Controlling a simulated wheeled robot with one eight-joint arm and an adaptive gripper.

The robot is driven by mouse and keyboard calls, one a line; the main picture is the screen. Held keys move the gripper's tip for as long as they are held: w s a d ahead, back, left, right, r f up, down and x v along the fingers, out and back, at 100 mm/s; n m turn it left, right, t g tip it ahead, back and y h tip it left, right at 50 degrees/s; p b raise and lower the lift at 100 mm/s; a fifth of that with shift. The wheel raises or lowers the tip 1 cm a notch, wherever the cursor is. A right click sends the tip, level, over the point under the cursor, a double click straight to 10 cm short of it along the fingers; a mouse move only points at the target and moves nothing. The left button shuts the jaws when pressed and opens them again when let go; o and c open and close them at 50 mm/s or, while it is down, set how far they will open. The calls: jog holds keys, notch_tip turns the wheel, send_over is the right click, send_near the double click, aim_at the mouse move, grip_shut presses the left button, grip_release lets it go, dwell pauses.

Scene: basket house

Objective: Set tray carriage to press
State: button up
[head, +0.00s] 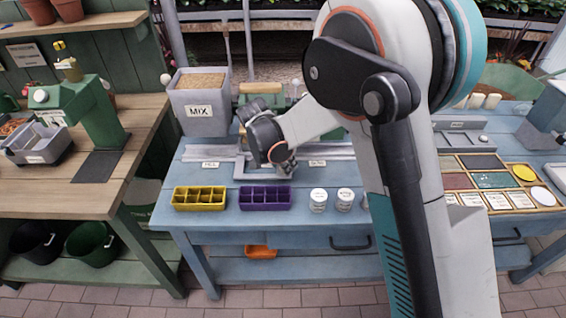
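The tray carriage (246,172) is a grey metal piece on the long grey rail (338,152) that runs across the back of the blue bench. It is partly hidden by my gripper (281,168). My gripper points down at the carriage's right side, at or just above it. I cannot tell whether it touches or whether the fingers are open. A small label (210,164) lies in front of the rail left of the carriage, and another label (317,163) lies to its right. Both are too small to read surely. A green machine (259,92) behind the rail is largely hidden by my arm.
A grey MIX bin (199,102) stands at the bench's back left. A yellow tray (200,198), a purple tray (266,197) and two white jars (318,200) stand along the front. My arm hides the bench's middle right. A wooden sample tray (535,197) lies at right.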

jog(key=shift+r, duration=0.1)
jog(key=v, duration=1.2)
jog(key=shift+d, duration=0.1)
jog(key=w+d+r+m+t+y+p, duration=0.1)
jog(key=d+r, duration=0.4)
jog(key=d, duration=0.4)
jog(key=d+r+t+y+p, duration=0.1)
jog(key=d+r, duration=0.4)
jog(key=d, duration=0.5)
jog(key=s+d+n, duration=0.1)
jog(key=s+n, duration=0.2)
jog(key=s, duration=0.6)
jog(key=s+d+f+n+t+b, duration=0.1)
jog(key=s+d+n, duration=0.1)
jog(key=s, duration=0.7)
jog(key=s+d+n+t+y+b, duration=0.1)
jog(key=s+n, duration=0.3)
jog(key=s, duration=0.5)
jog(key=shift+d+f+n, duration=0.2)
jog(key=shift+d+n, duration=0.1)
jog(key=shift+d, duration=0.25)
jog(key=shift+s, duration=0.1)
jog(key=shift+c, duration=0.3)
